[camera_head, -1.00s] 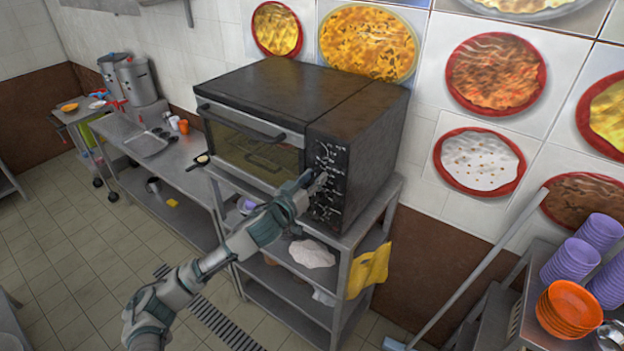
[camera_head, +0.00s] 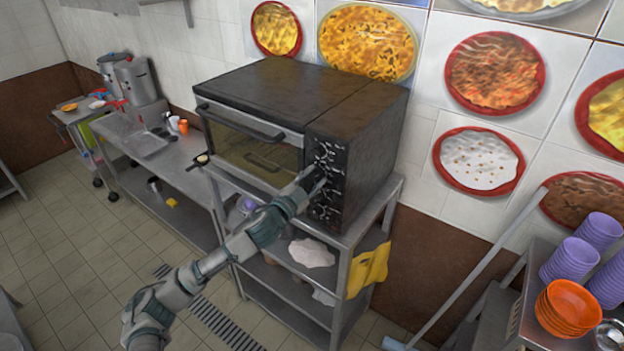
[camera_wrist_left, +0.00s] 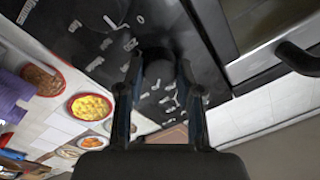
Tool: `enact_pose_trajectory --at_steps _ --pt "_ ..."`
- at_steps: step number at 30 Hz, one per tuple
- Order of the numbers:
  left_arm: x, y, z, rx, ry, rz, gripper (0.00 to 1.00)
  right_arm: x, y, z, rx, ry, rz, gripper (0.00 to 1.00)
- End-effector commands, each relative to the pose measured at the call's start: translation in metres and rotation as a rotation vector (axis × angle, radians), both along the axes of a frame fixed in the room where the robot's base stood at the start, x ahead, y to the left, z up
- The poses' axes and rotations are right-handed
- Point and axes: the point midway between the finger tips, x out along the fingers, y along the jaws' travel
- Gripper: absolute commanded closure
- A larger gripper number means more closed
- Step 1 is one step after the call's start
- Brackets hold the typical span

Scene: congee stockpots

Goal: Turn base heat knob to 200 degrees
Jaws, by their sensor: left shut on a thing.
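The dark oven (camera_head: 290,95) stands on a metal rack. Its black control panel (camera_head: 338,158) is on the right of the front, with a column of knobs and pale markings. My left gripper (camera_head: 318,177) is at the panel, about mid-height. In the left wrist view, its two fingers close around a dark round knob (camera_wrist_left: 158,72), with the panel (camera_wrist_left: 95,40) behind. The markings are too blurred to read, so I cannot tell the knob's label or setting. My right gripper is not in view.
The oven door handle (camera_head: 240,122) crosses the door left of the panel. The rack (camera_head: 345,235) holds a yellow cloth (camera_head: 368,268). A steel counter (camera_head: 180,172) stands to the left. Orange bowls (camera_head: 568,308) sit at lower right.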

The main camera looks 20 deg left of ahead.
Motion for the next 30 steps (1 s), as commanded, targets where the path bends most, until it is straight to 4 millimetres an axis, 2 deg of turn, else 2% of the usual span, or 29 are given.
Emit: enact_pose_trajectory --at_steps 30 --pt "0.0011 0.0023 0.0 0.892 -0.326 0.008 0.99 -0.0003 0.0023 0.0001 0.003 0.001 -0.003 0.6"
